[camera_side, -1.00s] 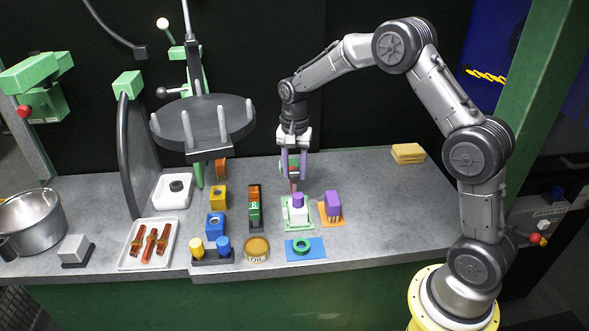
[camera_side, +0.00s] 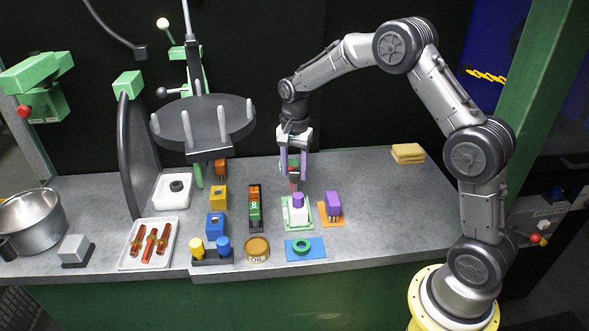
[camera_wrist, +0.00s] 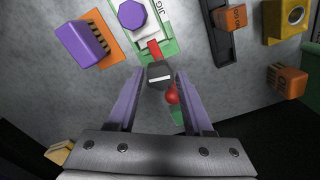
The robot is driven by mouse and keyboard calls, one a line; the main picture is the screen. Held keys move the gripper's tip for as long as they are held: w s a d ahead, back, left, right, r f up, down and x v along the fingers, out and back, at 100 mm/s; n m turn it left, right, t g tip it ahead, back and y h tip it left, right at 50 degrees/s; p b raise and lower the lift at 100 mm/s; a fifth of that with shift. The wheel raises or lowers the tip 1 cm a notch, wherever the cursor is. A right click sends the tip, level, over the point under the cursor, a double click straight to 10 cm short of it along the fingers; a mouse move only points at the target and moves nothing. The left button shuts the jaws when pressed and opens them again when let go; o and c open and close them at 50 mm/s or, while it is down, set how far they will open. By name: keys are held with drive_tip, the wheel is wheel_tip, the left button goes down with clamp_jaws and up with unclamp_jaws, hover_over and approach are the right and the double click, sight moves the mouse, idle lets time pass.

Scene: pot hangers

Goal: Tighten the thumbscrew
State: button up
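The thumbscrew (camera_wrist: 159,75) has a dark head with a white line across it and a red part running from it toward the jig. It also shows small in the side view (camera_side: 293,172). The jig (camera_wrist: 157,38) is a white block on a green plate, with a purple hexagonal knob (camera_wrist: 132,15) on top. It also shows in the side view (camera_side: 297,214). My gripper (camera_wrist: 160,76) points down behind the jig, its two purple fingers apart on either side of the screw head. Narrow gaps seem to show beside the head. A red ball (camera_wrist: 172,95) shows between the fingers.
A purple block (camera_side: 333,204) on an orange plate stands close to the jig's right. A green ring (camera_side: 302,246) on a blue plate lies in front. A black rack (camera_side: 255,210) with orange and green blocks stands to the left.

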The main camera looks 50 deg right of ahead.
sight(294, 174)
drive_tip(key=shift+o, duration=1.2)
wheel_tip(294, 174, up, 14)
drive_tip(key=shift+f, duration=0.1)
